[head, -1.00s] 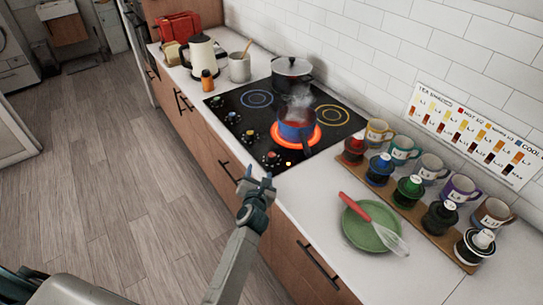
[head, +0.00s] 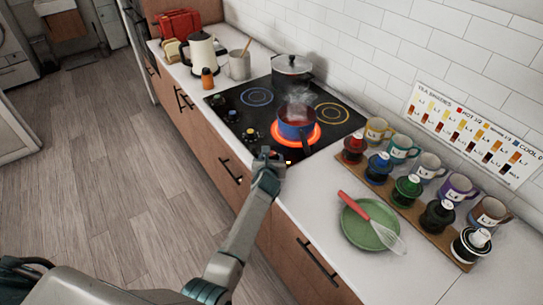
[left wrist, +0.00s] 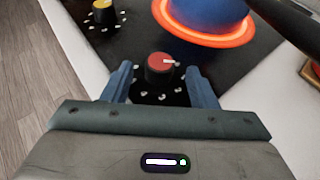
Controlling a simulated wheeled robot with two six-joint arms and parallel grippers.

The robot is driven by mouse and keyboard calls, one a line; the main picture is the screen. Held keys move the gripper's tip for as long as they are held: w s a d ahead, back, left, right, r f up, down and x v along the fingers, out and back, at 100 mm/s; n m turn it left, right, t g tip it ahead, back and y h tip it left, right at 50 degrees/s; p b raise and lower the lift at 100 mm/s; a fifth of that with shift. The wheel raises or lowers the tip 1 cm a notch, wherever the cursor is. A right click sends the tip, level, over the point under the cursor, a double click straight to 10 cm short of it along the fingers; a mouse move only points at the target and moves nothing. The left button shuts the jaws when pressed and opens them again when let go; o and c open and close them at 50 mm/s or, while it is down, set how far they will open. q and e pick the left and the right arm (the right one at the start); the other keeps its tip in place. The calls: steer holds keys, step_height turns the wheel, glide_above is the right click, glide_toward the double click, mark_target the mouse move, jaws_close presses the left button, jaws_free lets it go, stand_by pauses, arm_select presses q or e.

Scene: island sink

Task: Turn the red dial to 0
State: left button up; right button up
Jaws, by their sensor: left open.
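The red dial (left wrist: 160,69) shows in the left wrist view as a dark knob with a red top and a white pointer mark facing right. A ring of white marks surrounds it on the black cooktop. My left gripper (left wrist: 162,88) is open, with one blue finger on each side of the dial; I cannot tell whether they touch it. A blue pot (head: 296,130) steams on the glowing red burner (head: 313,140). My right gripper is not in view.
A yellow dial (left wrist: 103,10) lies just beyond the red one. A black pot (head: 291,72) stands at the back of the cooktop (head: 345,122). Mugs and lidded jars line a wooden board (head: 405,205) at right.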

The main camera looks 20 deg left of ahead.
arm_select(q)
steer(key=shift+x, duration=1.15)
steer(key=c, duration=0.9)
steer(key=shift+c, duration=0.4)
steer(key=shift+f+b, duration=0.2)
steer(key=shift+b, duration=0.4)
steer(key=n+g+y+b, duration=0.1)
steer(key=n+y+b, duration=0.1)
steer(key=b, duration=0.3)
steer(key=n+g+y+b, duration=0.1)
steer(key=n+y+b, duration=0.1)
steer(key=b, duration=0.4)
steer(key=d+n+g+y+b, duration=0.1)
steer(key=n+g+y+b, duration=0.1)
steer(key=b, duration=0.4)
steer(key=shift+w+f+n+y, duration=0.1)
steer(key=shift+w+n+y, duration=0.1)
steer(key=shift+n+y, duration=0.4)
steer(key=shift+n+g+b, duration=0.3)
steer(key=shift+g+b, duration=0.1)
steer(key=shift+b, duration=0.5)
steer(key=shift+r+y+b, duration=0.25)
steer(key=shift+y+b, duration=0.1)
steer(key=shift+y, duration=0.05)
